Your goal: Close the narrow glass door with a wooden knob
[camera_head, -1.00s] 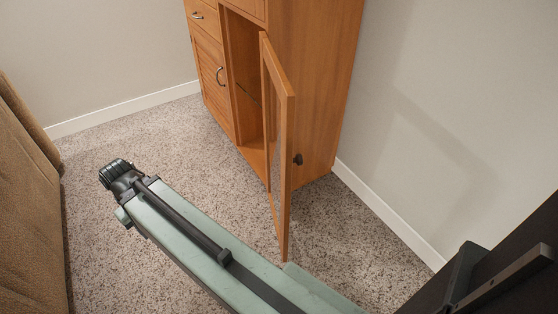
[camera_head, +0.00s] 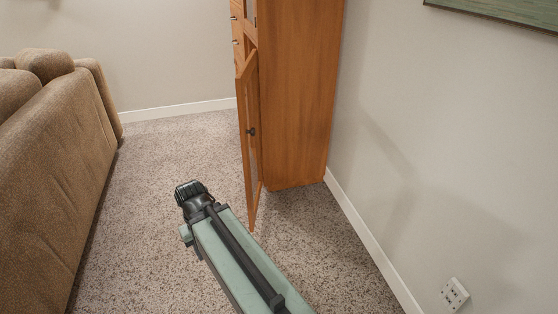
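The narrow glass door (camera_head: 247,130) is a wooden-framed door standing open from the front of the wooden cabinet (camera_head: 298,100). Its dark round knob (camera_head: 251,132) faces me, about halfway up. The glass shows only as a thin strip because I see the door nearly edge-on. My gripper (camera_head: 189,190) is at the end of my extended arm, low over the carpet, to the left of the door's lower part and apart from it. Its black fingers look close together, but too small to tell whether they are open or shut. I see nothing held in it.
A brown sofa (camera_head: 52,165) stands along the left. A wall with a white baseboard (camera_head: 355,225) runs along the right, with an outlet plate (camera_head: 454,294) low down. Carpet (camera_head: 165,150) between the sofa and the cabinet is clear.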

